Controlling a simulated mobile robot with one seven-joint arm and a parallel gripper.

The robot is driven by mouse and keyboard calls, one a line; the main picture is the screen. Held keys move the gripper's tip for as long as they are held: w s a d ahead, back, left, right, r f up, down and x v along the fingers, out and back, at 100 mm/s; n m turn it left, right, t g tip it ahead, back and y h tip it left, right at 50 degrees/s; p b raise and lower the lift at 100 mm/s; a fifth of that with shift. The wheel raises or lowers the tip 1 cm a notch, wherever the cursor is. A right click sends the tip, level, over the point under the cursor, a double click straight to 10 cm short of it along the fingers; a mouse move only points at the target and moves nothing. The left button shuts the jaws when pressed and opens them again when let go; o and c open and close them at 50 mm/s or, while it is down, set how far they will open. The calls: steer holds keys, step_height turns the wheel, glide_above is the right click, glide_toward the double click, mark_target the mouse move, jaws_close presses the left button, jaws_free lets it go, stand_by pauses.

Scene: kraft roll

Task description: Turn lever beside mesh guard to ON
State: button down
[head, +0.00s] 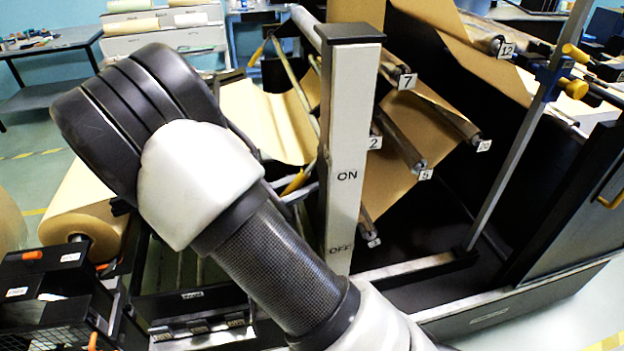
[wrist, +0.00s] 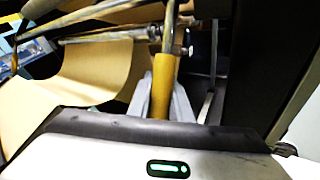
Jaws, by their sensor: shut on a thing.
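In the wrist view a lever with a yellow grip (wrist: 162,88) and a metal rod above it stands nearly upright in the picture. My gripper (wrist: 165,105) has its grey fingers on both sides of the yellow grip and is shut on it. In the head view a pale post (head: 351,120) carries the labels ON, higher, and OFF, lower. A yellow handle (head: 297,181) shows just left of this post; I cannot tell if it is the held lever. I cannot pick out the mesh guard for certain.
My arm crosses the head view in front of the post's lower left. Brown paper sheets (head: 440,115) hang on numbered rollers behind the post. A slanted metal bar (head: 520,140) stands at the right. Black bins (head: 45,285) and a large paper roll (head: 85,215) are at the left.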

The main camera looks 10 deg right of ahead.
steer(key=a+r+m+g+y+p, duration=0.1)
steer(key=a+r+m+y+p, duration=0.2)
steer(key=a+r+y, duration=0.3)
steer(key=shift+a+r+m+g+y+p, duration=0.35)
steer(key=shift+r+y+p, duration=0.25)
steer(key=shift+r+y, duration=0.6)
steer(key=shift+w+f+y, duration=0.1)
steer(key=shift+f+y, duration=0.1)
steer(key=shift+y, duration=0.1)
steer(key=c, duration=1.6)
jaws_free()
steer(key=shift+v, duration=8.7)
steer(key=shift+a, duration=0.15)
